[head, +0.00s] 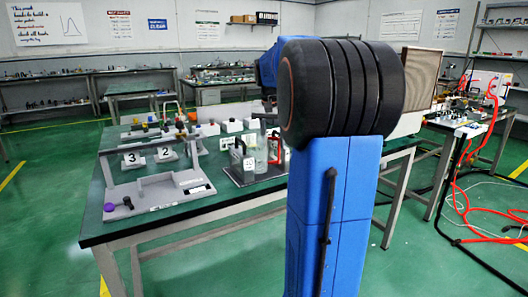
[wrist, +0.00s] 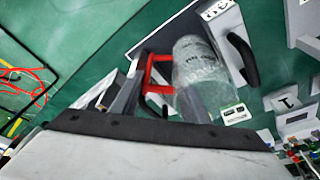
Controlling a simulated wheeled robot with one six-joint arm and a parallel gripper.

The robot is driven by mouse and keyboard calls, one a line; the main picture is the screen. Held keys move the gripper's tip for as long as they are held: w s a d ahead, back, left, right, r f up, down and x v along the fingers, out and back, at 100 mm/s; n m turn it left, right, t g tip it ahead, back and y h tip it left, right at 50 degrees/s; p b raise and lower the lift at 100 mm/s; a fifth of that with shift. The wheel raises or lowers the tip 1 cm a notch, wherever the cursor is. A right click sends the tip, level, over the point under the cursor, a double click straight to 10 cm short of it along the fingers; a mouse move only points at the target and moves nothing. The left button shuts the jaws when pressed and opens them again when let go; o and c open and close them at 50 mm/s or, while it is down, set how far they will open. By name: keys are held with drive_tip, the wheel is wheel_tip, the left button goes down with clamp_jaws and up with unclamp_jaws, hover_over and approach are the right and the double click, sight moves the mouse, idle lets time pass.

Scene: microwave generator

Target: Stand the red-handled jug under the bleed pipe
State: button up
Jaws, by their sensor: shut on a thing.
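The red-handled jug is a clear, see-through vessel (wrist: 200,68) with dark print, in the middle of the wrist view. Its red handle (wrist: 158,68) faces my gripper (wrist: 157,92), whose two grey fingers are shut on it. In the head view the jug (head: 261,151) shows small at the table's right part, just left of my blue arm, which hides most of the gripper. I cannot tell whether the jug's base touches the surface below. I cannot make out the bleed pipe for certain in either view.
A grey stand with a black handle (wrist: 243,58) is close beside the jug; it also shows in the head view (head: 240,168). The green table (head: 125,226) carries numbered blocks (head: 131,158) and a grey fixture with a purple ball (head: 109,207). Its front left strip is clear.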

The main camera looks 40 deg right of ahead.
wheel_tip(320, 180, up, 18)
idle(0.6)
idle(0.4)
wheel_tip(320, 180, down, 18)
drive_tip(key=shift+s+r, duration=0.1)
drive_tip(key=shift+r, duration=0.05)
idle(0.8)
drive_tip(key=o, duration=1.4)
drive_tip(key=shift+o, duration=0.2)
